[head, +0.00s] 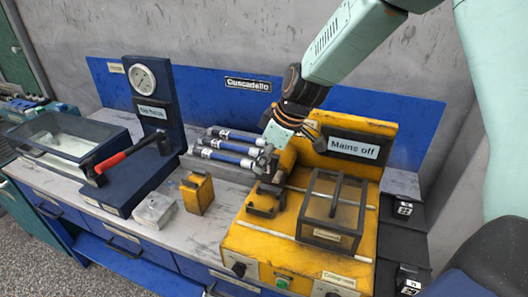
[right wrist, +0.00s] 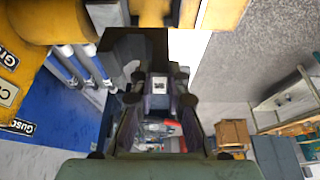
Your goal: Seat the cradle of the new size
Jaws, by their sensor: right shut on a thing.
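My right gripper (head: 267,172) is low over the left part of the yellow machine (head: 240,240), pointing down. It is shut on a dark cradle (head: 264,203), a block with a notch, at the machine's top beside the clear-sided box. In the right wrist view the cradle (right wrist: 125,48) shows dark beyond the fingers (right wrist: 160,88), with a small white tag between them. Whether the cradle rests fully down on the machine is hidden by the gripper. My left gripper is not in view.
A dark-framed clear box (head: 335,208) stands right of the cradle. The "Mains off" panel (head: 352,149) rises behind. Blue cylinders (head: 225,147) lie in a rack to the left. A yellow block (head: 197,193) and a grey block (head: 155,210) stand on the bench near a red-handled lever (head: 110,162).

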